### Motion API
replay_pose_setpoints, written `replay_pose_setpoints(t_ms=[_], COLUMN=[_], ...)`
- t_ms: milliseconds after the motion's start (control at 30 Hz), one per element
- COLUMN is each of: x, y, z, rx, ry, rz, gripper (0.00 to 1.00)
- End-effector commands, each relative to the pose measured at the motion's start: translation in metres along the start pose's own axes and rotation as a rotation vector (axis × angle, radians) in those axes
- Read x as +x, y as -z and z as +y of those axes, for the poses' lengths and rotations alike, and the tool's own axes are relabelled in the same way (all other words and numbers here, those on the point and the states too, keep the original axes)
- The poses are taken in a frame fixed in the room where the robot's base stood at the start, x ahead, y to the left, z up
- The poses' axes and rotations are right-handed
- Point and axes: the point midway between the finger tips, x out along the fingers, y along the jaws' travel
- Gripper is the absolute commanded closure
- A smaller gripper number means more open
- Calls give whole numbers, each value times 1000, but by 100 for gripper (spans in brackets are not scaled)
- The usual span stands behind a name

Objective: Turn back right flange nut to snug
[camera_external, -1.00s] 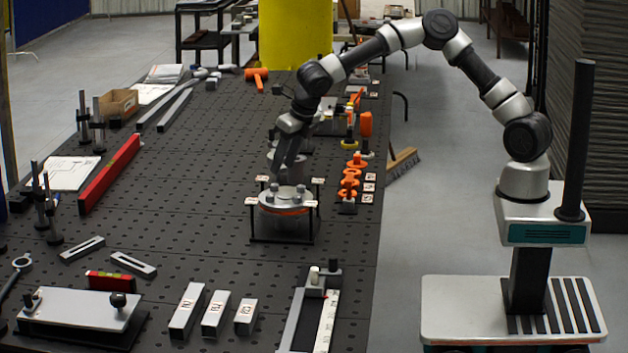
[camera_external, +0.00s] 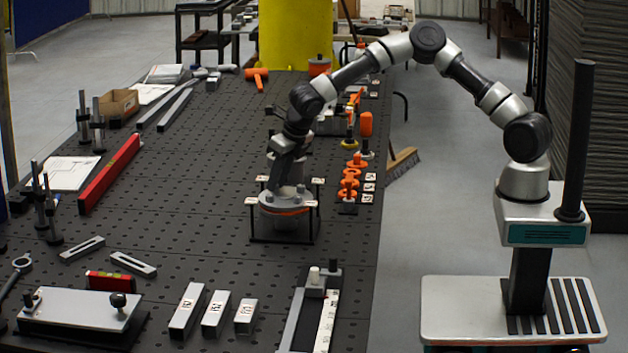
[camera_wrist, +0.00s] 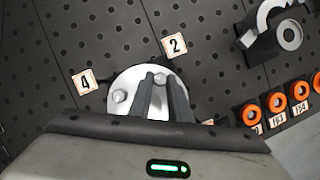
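The round silver flange (camera_external: 287,208) with an orange-red band sits on a low black frame near the bench's right side. It also shows in the wrist view (camera_wrist: 128,77). One nut (camera_wrist: 120,97) shows clear of the fingers, on the flange's left in that view. My gripper (camera_wrist: 160,80) points down at the flange, its two fingers close together with a narrow gap. A nut seems to lie at the fingertips, largely hidden by them. Whether the fingers touch it I cannot tell. In the external view my gripper (camera_external: 281,187) is low over the flange top.
Numbered tags 4 (camera_wrist: 86,82) and 2 (camera_wrist: 174,45) stand around the flange. Orange rings (camera_wrist: 276,102) and an orange clamp-like part (camera_external: 348,184) lie to its right. Open perforated bench (camera_external: 190,230) lies to its left.

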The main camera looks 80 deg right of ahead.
Motion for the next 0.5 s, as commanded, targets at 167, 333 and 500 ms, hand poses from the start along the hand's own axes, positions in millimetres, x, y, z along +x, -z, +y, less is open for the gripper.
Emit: replay_pose_setpoints(t_ms=[167,333,500], x=[0,-1,-1], y=[0,0,-1], z=[0,1,2], rx=[6,46,134], ry=[4,21,59], rz=[0,1,-2], gripper=[100,100,100])
